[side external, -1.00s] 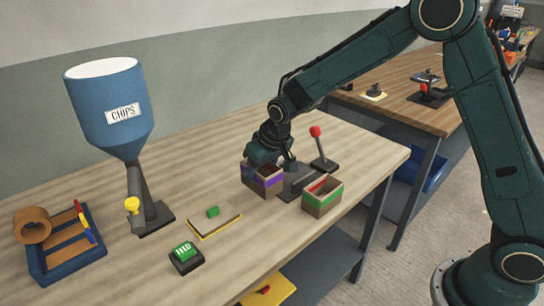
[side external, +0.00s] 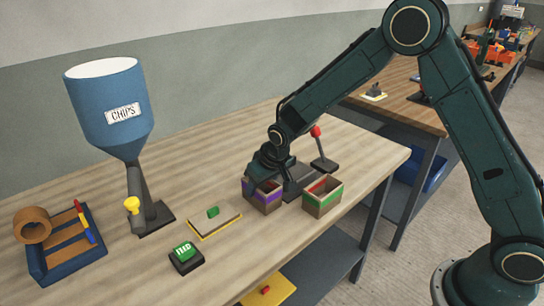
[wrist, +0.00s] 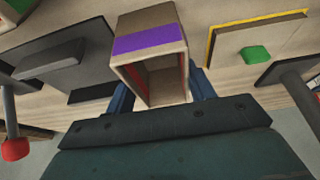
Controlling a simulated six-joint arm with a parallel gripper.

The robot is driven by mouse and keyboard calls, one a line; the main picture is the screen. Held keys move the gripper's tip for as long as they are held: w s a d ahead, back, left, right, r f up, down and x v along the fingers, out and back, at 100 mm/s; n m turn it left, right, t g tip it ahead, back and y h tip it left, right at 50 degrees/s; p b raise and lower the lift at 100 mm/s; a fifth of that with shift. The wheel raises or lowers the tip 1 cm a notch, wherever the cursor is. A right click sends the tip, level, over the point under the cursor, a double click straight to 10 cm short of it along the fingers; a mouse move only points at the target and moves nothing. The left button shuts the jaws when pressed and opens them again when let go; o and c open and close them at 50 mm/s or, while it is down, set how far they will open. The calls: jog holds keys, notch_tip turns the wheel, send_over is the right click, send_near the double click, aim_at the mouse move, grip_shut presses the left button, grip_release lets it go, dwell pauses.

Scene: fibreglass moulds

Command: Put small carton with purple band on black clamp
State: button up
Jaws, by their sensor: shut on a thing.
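The small carton with the purple band (side external: 267,200) is an open-topped brown box with a reddish inside. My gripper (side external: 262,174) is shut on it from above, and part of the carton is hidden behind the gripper. In the wrist view the carton (wrist: 150,45) sits between the blue fingers (wrist: 160,92). I cannot tell whether its base touches the table. The black clamp (side external: 302,181) is a dark, low base with a raised block, just right of the carton. It also shows at the left of the wrist view (wrist: 92,72).
A green-banded carton (side external: 323,199) stands right of the clamp. A red-knobbed lever (side external: 320,150) stands behind it. A yellow-edged board with a green block (side external: 214,218), a green button (side external: 185,256), a blue chips hopper (side external: 107,105) and a blue tray (side external: 68,255) stand to the left.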

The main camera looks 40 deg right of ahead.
jog(key=shift+f, duration=0.15)
jog(key=o, duration=1)
jog(key=shift+v, duration=6.15)
